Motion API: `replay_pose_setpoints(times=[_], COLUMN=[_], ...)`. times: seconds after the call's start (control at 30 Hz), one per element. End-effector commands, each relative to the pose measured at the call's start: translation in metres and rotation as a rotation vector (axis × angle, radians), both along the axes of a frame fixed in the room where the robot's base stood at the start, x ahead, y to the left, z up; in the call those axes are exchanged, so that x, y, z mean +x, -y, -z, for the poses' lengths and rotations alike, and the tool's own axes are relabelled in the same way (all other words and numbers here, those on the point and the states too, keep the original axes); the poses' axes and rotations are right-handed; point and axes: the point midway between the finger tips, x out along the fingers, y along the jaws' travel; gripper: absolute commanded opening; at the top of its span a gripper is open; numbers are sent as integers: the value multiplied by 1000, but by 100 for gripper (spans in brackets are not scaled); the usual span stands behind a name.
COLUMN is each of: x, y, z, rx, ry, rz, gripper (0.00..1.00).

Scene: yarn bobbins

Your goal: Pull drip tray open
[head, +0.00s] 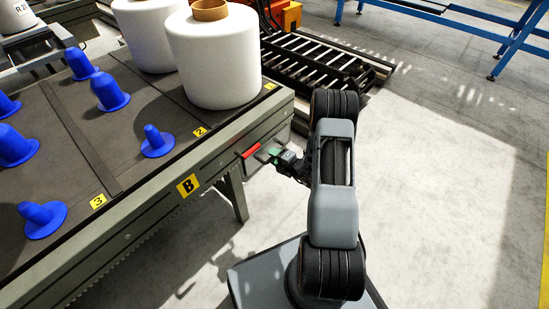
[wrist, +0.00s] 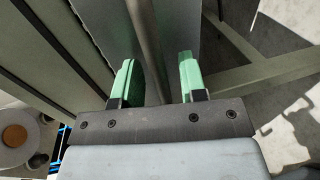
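My gripper (head: 268,155) is at the side of the table marked B, close to a small red piece (head: 250,151) on the table's edge. In the wrist view, my gripper (wrist: 157,72) has its two green fingers apart. A grey-brown round bar (wrist: 147,35) runs between them, with gaps showing on the sides, so it does not look clamped. A flat grey panel (wrist: 182,28) lies behind the bar. I cannot tell for sure which part is the drip tray; most of it is hidden under the table edge in the head view.
Two white yarn bobbins (head: 214,60) and several blue cones (head: 157,140) stand on the table top (head: 120,140). A black roller rack (head: 325,60) is behind. A blue frame (head: 450,18) stands at the back right. The floor to the right (head: 440,190) is clear.

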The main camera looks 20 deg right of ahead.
Motion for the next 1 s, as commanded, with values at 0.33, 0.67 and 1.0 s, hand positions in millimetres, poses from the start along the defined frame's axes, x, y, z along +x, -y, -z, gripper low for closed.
replay_pose_setpoints(times=[0.33, 0.67, 1.0], x=[4, 3, 3], y=[-2, -2, -2], z=[1, 1, 1], rx=[1, 0, 0], ry=[0, 0, 0], rz=[-1, 0, -1], gripper=[39, 11, 0])
